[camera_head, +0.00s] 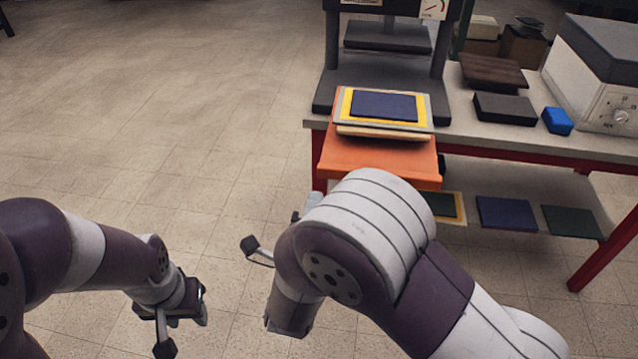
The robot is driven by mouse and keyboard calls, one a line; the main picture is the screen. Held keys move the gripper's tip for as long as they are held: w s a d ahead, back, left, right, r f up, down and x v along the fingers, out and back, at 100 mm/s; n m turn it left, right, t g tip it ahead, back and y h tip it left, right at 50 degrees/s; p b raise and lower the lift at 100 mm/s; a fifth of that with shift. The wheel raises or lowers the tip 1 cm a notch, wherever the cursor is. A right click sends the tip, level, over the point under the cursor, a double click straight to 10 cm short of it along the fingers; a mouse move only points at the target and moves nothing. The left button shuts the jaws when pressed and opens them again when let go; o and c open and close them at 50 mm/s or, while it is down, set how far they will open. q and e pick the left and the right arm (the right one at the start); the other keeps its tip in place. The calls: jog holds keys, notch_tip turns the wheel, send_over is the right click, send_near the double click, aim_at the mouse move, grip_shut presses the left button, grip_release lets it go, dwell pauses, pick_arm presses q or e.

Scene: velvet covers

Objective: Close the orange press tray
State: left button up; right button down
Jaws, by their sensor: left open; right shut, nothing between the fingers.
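The orange press tray (380,157) sticks out from the press (388,62) past the table's front edge. On it lies a stack with a dark blue cover (384,106) on a yellow-edged sheet and pale boards. My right arm reaches up in front of the tray and hides its lower front part. My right gripper (311,203) shows only in part behind this arm, near the tray's front left; it is shut, with nothing seen in it. My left gripper (184,322) is open and empty at the lower left, well away from the tray.
The table (457,125) holds a black block (504,108), a brown slab (493,72), a blue block (557,121) and a white machine (598,80). Flat covers, one blue (506,213) and one green (571,221), lie on the shelf below. Floor at left is clear.

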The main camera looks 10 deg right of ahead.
aim_at(322, 171)
pick_arm(q)
jog(key=shift+f+b, duration=0.35)
jog(key=shift+f, duration=0.15)
pick_arm(e)
jog(key=x, duration=0.6)
jog(key=shift+w, duration=0.2)
jog(key=shift+w+d+f, duration=0.1)
jog(key=shift+w, duration=0.05)
